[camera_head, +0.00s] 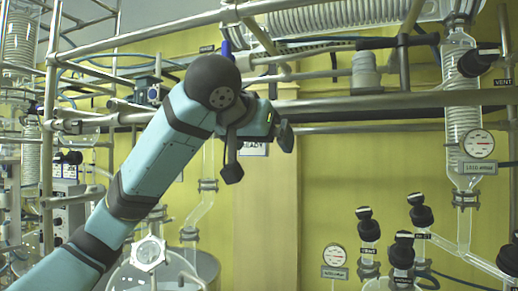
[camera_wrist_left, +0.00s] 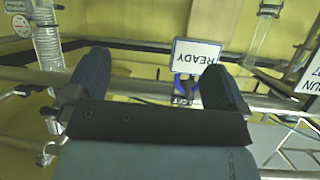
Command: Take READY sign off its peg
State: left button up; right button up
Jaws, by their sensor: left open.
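The READY sign (camera_wrist_left: 197,56) is a white plate with a blue border, seen upside down in the left wrist view. A blue loop (camera_wrist_left: 184,86) shows at its lower edge there, beside a small dark part that may be the peg. In the head view the sign (camera_head: 256,150) is mostly hidden behind my left gripper (camera_head: 259,153). My left gripper (camera_wrist_left: 155,62) is open, its two dark fingers apart. The sign and loop appear between the fingers, nearer the right one, and nothing is visibly gripped. My right gripper is not in view.
Metal rails (camera_head: 400,103) run across the frame around my left arm. A glass column (camera_head: 463,130) with a gauge stands at right. Several black-capped glass necks (camera_head: 368,230) stand at lower right. Another sign (camera_wrist_left: 308,75) shows at the right of the wrist view.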

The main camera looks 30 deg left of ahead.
aim_at(249, 149)
pick_arm(q)
jog(key=s+a+r+n+y, duration=0.1)
jog(key=s+a+r+n, duration=0.1)
jog(key=s+a+r, duration=0.35)
jog(key=shift+w+d+r+p+x, duration=0.15)
jog(key=shift+d+x, duration=0.2)
jog(key=shift+x, duration=1.75)
jog(key=shift+w+d+r+p+x, duration=0.1)
jog(key=shift+d+x, duration=0.25)
jog(key=shift+x, duration=1.7)
jog(key=shift+w+d+r+p+x, duration=0.15)
jog(key=shift+d+x, duration=0.15)
jog(key=shift+x, duration=1.8)
jog(key=shift+s+a, duration=0.1)
jog(key=shift+s, duration=0.05)
jog(key=c, duration=1)
